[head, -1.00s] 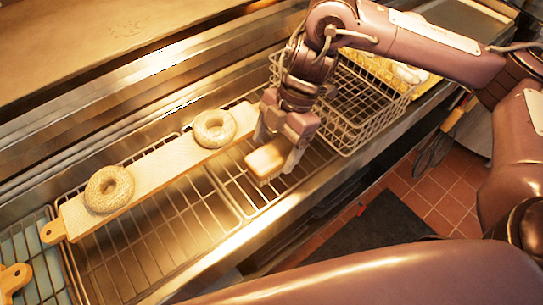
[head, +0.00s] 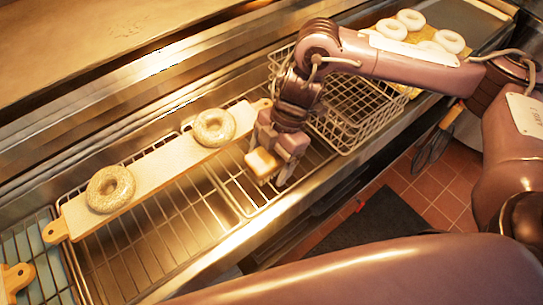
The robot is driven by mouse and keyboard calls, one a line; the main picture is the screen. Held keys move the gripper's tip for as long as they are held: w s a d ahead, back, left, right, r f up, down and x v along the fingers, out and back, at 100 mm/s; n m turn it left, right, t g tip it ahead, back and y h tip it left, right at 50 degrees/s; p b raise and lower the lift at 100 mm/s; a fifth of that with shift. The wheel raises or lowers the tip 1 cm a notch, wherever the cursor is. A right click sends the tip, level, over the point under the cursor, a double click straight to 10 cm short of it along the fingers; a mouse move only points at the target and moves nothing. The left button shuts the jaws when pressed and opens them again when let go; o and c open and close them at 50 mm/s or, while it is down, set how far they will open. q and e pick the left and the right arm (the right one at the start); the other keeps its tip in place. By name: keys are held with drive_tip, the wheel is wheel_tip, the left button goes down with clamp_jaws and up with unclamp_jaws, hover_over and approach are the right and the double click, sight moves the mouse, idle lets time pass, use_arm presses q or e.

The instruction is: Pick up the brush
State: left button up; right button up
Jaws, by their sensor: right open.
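The brush (head: 263,163) has a pale wooden block and lies on the wire rack beside the right end of the bagel board. My right gripper (head: 274,172) is lowered over it, with its fingers apart around the brush. Part of the brush is hidden behind the gripper, and I cannot tell whether the fingers touch it. My left gripper is not in view.
A long wooden board (head: 155,172) on the rack (head: 180,235) carries two seeded bagels (head: 110,189). An empty wire basket (head: 365,112) stands right of the gripper. Pale dough rings (head: 392,29) lie farther back at the right. Another board's handle (head: 15,278) shows at lower left.

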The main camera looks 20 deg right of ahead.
sight(269, 154)
drive_tip(key=shift+f, duration=0.1)
drive_tip(key=c, duration=1.1)
wheel_tip(269, 154, up, 20)
drive_tip(key=p, duration=0.1)
drive_tip(key=shift+r+p, duration=0.2)
drive_tip(key=shift+p, duration=0.15)
